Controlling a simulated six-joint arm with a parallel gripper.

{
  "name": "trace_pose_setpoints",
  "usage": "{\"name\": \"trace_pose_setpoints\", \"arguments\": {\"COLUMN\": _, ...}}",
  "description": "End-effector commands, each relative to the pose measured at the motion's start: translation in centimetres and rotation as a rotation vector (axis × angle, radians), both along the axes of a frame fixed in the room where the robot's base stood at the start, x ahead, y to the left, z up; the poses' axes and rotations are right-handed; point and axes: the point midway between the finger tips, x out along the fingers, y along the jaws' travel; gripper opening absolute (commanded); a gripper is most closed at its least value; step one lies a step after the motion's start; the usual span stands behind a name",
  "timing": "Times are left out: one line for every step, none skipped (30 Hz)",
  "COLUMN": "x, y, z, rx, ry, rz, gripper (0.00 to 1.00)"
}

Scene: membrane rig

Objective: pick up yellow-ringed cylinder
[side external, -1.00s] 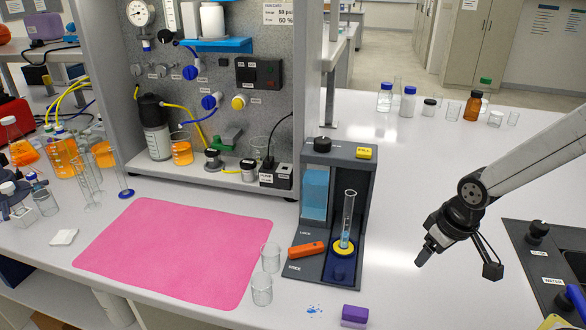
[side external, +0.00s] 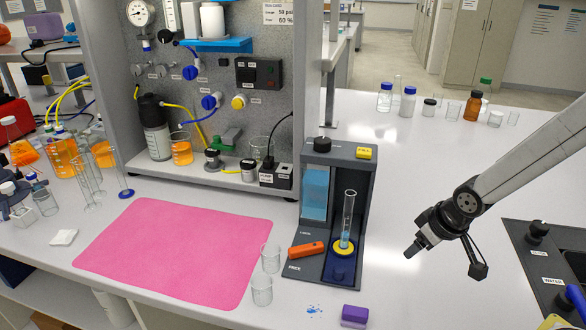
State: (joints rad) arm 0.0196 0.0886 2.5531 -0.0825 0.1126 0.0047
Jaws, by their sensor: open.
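The yellow-ringed cylinder (side external: 348,218) is a tall, clear glass tube with some blue liquid low in it and a yellow ring at its foot. It stands upright in the bay of the dark grey dispenser stand (side external: 366,190). My gripper (side external: 411,253) is to the right of the stand, above the white bench and clear of the cylinder. It is open and empty; its fingers are small and dark and the gap between them is hard to see.
An orange lever (side external: 306,249) lies across the stand's base, left of the cylinder. Two clear beakers (side external: 271,258) stand between the stand and the pink mat (side external: 180,250). A purple block (side external: 354,316) is in front. A dark sink panel (side external: 545,262) is at right.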

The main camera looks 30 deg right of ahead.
Motion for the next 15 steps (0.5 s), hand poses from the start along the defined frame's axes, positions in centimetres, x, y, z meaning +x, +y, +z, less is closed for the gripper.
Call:
{"name": "trace_pose_setpoints", "arguments": {"x": 0.6, "y": -0.2, "z": -0.4, "rx": -0.006, "ry": -0.032, "rz": 0.013, "gripper": 0.7}}
{"name": "trace_pose_setpoints", "arguments": {"x": 1.1, "y": -0.2, "z": -0.5, "rx": -0.007, "ry": -0.056, "rz": 0.022, "gripper": 0.7}}
{"name": "trace_pose_setpoints", "arguments": {"x": 1.7, "y": -0.3, "z": -0.7, "rx": -0.011, "ry": -0.088, "rz": 0.036, "gripper": 0.7}}
{"name": "trace_pose_setpoints", "arguments": {"x": 2.1, "y": -0.3, "z": -0.9, "rx": -0.012, "ry": -0.112, "rz": 0.046, "gripper": 0.7}}
{"name": "trace_pose_setpoints", "arguments": {"x": 2.5, "y": -0.3, "z": -1.0, "rx": -0.012, "ry": -0.136, "rz": 0.057, "gripper": 0.7}}
{"name": "trace_pose_setpoints", "arguments": {"x": 3.0, "y": -0.3, "z": -1.2, "rx": -0.013, "ry": -0.169, "rz": 0.071, "gripper": 0.7}}
{"name": "trace_pose_setpoints", "arguments": {"x": 3.4, "y": -0.2, "z": -1.3, "rx": -0.012, "ry": -0.193, "rz": 0.083, "gripper": 0.7}}
{"name": "trace_pose_setpoints", "arguments": {"x": 3.8, "y": -0.2, "z": -1.4, "rx": -0.01, "ry": -0.217, "rz": 0.094, "gripper": 0.7}}
{"name": "trace_pose_setpoints", "arguments": {"x": 4.3, "y": -0.1, "z": -1.5, "rx": -0.008, "ry": -0.251, "rz": 0.109, "gripper": 0.7}}
{"name": "trace_pose_setpoints", "arguments": {"x": 4.6, "y": 0.0, "z": -1.6, "rx": -0.005, "ry": -0.273, "rz": 0.119, "gripper": 0.7}}
{"name": "trace_pose_setpoints", "arguments": {"x": 4.9, "y": 0.1, "z": -1.7, "rx": -0.002, "ry": -0.298, "rz": 0.131, "gripper": 0.7}}
{"name": "trace_pose_setpoints", "arguments": {"x": 5.3, "y": 0.2, "z": -1.8, "rx": 0.004, "ry": -0.33, "rz": 0.146, "gripper": 0.7}}
{"name": "trace_pose_setpoints", "arguments": {"x": 5.6, "y": 0.3, "z": -1.8, "rx": 0.009, "ry": -0.354, "rz": 0.157, "gripper": 0.7}}
{"name": "trace_pose_setpoints", "arguments": {"x": 5.9, "y": 0.5, "z": -1.9, "rx": 0.014, "ry": -0.378, "rz": 0.169, "gripper": 0.7}}
{"name": "trace_pose_setpoints", "arguments": {"x": 6.2, "y": 0.7, "z": -1.9, "rx": 0.023, "ry": -0.411, "rz": 0.184, "gripper": 0.7}}
